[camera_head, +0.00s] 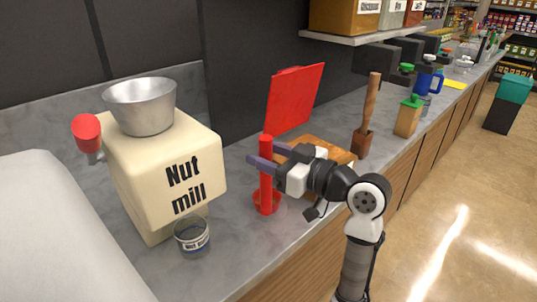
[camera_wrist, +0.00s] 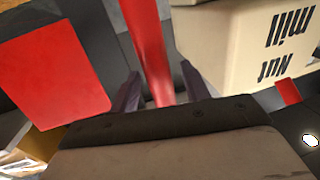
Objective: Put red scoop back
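The red scoop (camera_head: 266,185) stands upright on the grey counter in the head view, its long handle up and its wider end at the bottom. My gripper (camera_head: 262,158) is level with the upper part of the handle. In the wrist view the red handle (camera_wrist: 148,40) runs between the two dark fingers of my gripper (camera_wrist: 160,90), with a gap visible on each side. The gripper looks open around the handle, not closed on it. The scoop's lower end is not clearly visible in the wrist view.
A cream nut mill (camera_head: 165,165) with a metal bowl stands left, a glass jar (camera_head: 192,236) at its front. A tilted red panel (camera_head: 293,98) rises behind my gripper by a wooden board (camera_head: 340,155). A wooden pestle and mortar (camera_head: 363,143) stands right. A shelf (camera_head: 340,38) hangs above.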

